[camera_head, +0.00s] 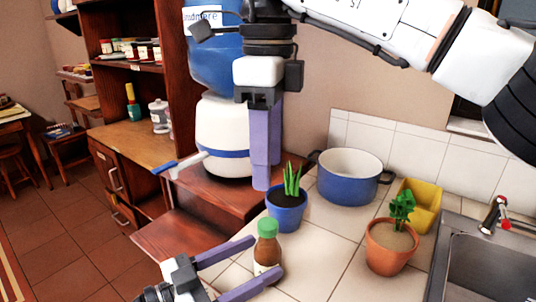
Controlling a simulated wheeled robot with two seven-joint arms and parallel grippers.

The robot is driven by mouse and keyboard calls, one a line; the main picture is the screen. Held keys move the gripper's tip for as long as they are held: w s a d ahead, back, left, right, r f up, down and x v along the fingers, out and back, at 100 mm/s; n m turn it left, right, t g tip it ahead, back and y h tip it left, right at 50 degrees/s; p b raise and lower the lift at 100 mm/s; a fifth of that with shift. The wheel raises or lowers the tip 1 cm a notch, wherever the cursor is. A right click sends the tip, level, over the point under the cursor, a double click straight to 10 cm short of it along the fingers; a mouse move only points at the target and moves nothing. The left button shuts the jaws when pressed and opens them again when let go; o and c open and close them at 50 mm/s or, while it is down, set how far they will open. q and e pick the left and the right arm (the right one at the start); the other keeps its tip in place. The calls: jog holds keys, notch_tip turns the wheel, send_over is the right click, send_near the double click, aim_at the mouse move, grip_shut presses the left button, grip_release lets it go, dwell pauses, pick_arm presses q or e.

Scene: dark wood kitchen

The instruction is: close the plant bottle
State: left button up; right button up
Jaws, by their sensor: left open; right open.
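A small brown bottle (266,253) with a pale label stands upright on the white tiled counter. Its green cap (267,228) sits on top; I cannot tell whether it is tight. My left gripper (265,257) comes from the lower left, open, with its purple fingers on either side of the bottle. I cannot tell whether they touch it. My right gripper (268,176) hangs from above, fingers pointing down and open, empty, above and behind the bottle and apart from the cap.
A blue pot with a spiky plant (286,211) stands just behind the bottle. A terracotta pot (389,248), a blue-white cooking pot (349,175), a yellow container (424,205) and a sink (488,262) are to the right. A blue-and-white dispenser (222,140) stands behind my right gripper.

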pick_arm(q)
jog(key=b+v, duration=0.1)
jog(key=v, duration=0.6)
jog(key=shift+b, duration=0.3)
